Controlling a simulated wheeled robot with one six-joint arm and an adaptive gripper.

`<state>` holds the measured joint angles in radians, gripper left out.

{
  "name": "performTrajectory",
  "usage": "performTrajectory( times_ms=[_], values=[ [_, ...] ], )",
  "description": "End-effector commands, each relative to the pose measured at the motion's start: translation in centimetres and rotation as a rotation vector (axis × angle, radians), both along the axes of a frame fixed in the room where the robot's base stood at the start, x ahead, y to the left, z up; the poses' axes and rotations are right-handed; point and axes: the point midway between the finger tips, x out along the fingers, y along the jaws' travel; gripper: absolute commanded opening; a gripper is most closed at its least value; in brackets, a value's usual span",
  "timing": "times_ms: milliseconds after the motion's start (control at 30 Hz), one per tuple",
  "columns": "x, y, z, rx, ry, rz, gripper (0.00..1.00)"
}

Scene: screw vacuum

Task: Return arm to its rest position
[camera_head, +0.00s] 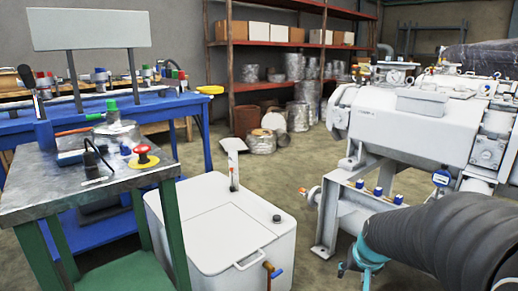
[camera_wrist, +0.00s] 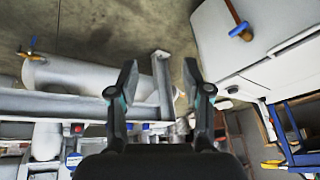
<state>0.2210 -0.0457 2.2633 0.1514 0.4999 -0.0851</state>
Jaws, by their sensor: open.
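My gripper (camera_wrist: 160,82) shows in the wrist view with its two dark fingers spread apart and nothing between them. Beyond the fingers are the grey frame of the machine and the concrete floor. In the head view my dark ribbed arm reaches in from the lower right corner. The teal end part of my gripper (camera_head: 365,255) shows there, in front of the machine's base; its fingertips are hard to make out. The large white vacuum machine (camera_head: 405,125) stands at the right, behind my arm.
A white tank (camera_head: 225,225) with a lid and a tap stands on the floor, left of my gripper. A green-legged metal table (camera_head: 95,190) with a red button is at the left. A blue workbench (camera_head: 160,105) and red shelves (camera_head: 265,43) are behind.

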Motion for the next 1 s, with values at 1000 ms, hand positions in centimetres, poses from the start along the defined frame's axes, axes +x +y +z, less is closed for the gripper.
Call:
performTrajectory(
  times_ms=[1000],
  values=[
    [-20.1,8.2,15.6,-0.093,-0.055,0.233,0.49]
  ],
)
